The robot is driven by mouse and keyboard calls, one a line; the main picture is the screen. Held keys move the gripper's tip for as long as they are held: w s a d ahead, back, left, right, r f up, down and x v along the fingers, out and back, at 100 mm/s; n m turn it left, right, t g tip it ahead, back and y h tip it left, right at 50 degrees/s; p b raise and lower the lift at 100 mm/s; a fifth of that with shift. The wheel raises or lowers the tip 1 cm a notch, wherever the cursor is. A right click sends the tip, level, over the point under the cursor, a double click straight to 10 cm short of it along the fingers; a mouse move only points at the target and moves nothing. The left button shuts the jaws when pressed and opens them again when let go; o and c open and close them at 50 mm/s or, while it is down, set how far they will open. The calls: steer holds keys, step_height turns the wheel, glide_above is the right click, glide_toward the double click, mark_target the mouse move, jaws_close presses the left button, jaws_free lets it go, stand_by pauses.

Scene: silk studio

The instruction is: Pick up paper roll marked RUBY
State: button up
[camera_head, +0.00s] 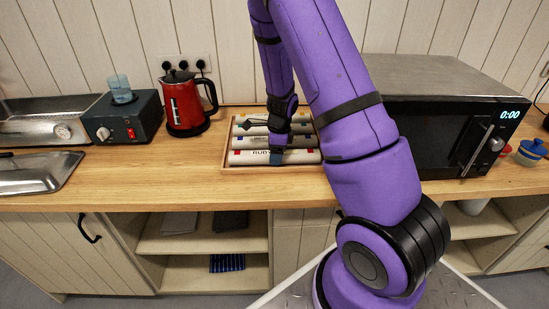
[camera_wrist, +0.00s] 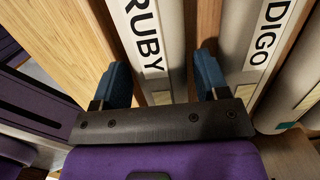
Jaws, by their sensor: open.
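The white paper roll marked RUBY (camera_head: 300,157) lies at the front of a shallow wooden tray (camera_head: 225,150) on the counter; its label is partly hidden by my gripper. In the wrist view, the RUBY roll (camera_wrist: 152,40) shows between my two blue fingertips. My gripper (camera_head: 277,156) is down over this roll. In the wrist view my gripper (camera_wrist: 162,85) is open, one finger on each side of the roll. The right finger is in the gap beside a grey roll reading "DIGO" (camera_wrist: 256,45), the rest of its label cut off. I cannot tell whether the fingers touch the roll.
Other rolls (camera_head: 248,130) lie behind the RUBY roll in the tray. A red kettle (camera_head: 183,105) and a dark box with a blue cup (camera_head: 120,92) stand to the left. A microwave (camera_head: 440,130) stands to the right. The counter (camera_head: 180,178) in front is clear.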

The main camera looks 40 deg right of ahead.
steer(key=shift+f, duration=0.6)
steer(key=c, duration=0.8)
steer(key=shift+o, duration=0.2)
steer(key=shift+r, duration=0.1)
